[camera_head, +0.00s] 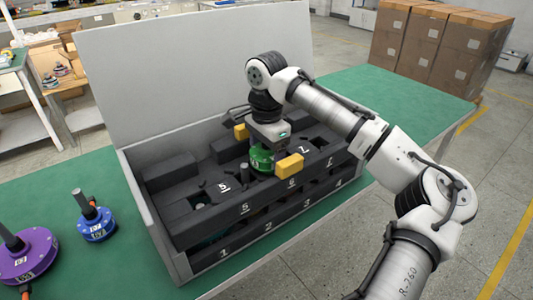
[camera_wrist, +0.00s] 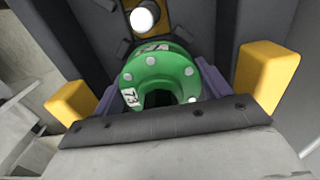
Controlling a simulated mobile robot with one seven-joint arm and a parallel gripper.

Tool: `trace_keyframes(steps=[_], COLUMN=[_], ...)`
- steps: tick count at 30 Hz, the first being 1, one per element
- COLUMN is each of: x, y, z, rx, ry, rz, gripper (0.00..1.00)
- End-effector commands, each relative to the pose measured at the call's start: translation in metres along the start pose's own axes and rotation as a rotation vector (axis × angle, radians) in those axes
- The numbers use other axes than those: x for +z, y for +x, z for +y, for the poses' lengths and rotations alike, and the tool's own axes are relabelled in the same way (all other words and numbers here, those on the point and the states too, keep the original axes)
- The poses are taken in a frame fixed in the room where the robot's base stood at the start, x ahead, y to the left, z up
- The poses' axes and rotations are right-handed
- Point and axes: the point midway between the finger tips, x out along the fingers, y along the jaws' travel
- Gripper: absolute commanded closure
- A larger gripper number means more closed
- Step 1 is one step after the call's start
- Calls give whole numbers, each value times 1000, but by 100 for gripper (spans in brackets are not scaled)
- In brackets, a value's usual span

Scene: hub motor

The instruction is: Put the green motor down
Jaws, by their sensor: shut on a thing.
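The green motor (camera_head: 261,160) is a round flanged hub in my gripper (camera_head: 265,151), over the dark foam insert (camera_head: 172,170) of the grey case (camera_head: 147,212). It is around the compartment marked 6, between those marked 5 and 7. I cannot tell whether it touches the foam. In the wrist view the green motor (camera_wrist: 174,68) shows a bolted face with a white label, and my gripper (camera_wrist: 160,95) is shut on it. The yellow blocks of my gripper stand on both sides. The motor's underside and the compartment beneath it are hidden.
The case lid (camera_head: 190,60) stands open behind. A blue motor (camera_head: 96,224) and a purple motor (camera_head: 28,257) stand on the green table (camera_head: 375,90) to the left. The table right of the case is clear. Cardboard boxes (camera_head: 435,45) stand behind on the right.

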Motion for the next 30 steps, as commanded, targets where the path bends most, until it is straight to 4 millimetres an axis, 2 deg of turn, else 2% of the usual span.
trace_keyframes(steps=[8, 9, 14, 25, 30], x=[0, 0, 0, 0, 0], y=[1, 3, 2, -2, -29], z=[0, 0, 0, 0, -1], rx=[-2, 0, 0, 0, -3], ry=[0, -1, 0, 1, -1], rz=[0, -1, 0, 2, 1], gripper=[72, 23, 2, 2, 2])
